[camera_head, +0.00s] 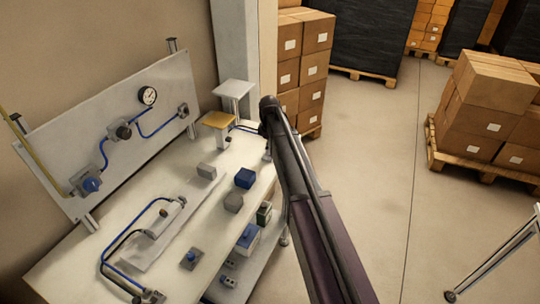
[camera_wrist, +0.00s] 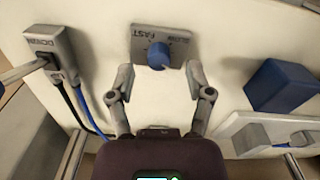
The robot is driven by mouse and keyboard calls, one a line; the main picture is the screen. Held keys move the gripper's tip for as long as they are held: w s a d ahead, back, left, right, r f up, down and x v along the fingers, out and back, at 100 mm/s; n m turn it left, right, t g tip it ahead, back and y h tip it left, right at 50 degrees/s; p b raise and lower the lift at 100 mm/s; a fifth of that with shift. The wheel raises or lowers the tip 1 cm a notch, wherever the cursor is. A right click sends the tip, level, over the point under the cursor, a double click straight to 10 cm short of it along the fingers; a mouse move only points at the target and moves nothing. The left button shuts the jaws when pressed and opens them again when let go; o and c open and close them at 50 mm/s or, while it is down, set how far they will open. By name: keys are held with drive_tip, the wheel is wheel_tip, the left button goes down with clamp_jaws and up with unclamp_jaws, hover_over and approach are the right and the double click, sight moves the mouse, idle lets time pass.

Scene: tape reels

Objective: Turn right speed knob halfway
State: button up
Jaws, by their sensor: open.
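A blue round speed knob (camera_wrist: 159,55) sits on a grey plate marked FAST and SLOW in the wrist view. My gripper (camera_wrist: 160,78) is open and empty. Its two fingertips flank the plate's lower part, one on each side, with the knob between and slightly beyond them. I cannot tell the height gap or whether anything touches. In the head view, a small grey plate with a dark blue knob (camera_head: 190,257) lies on the white table. I cannot tell if it is the same one. My arm crosses that view, but the fingers are not visible there.
In the wrist view, a grey block marked DOWN (camera_wrist: 48,45) with cables stands left, and a blue block (camera_wrist: 282,86) lies right. In the head view, the white table (camera_head: 75,255) carries several small blocks, and a grey panel (camera_head: 60,145) with a gauge stands behind.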

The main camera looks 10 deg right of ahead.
drive_tip(key=shift+f+b, duration=0.7)
drive_tip(key=shift+f, duration=0.25)
drive_tip(key=shift+c, duration=0.2)
drive_tip(key=shift+d, duration=0.1)
clamp_jaws()
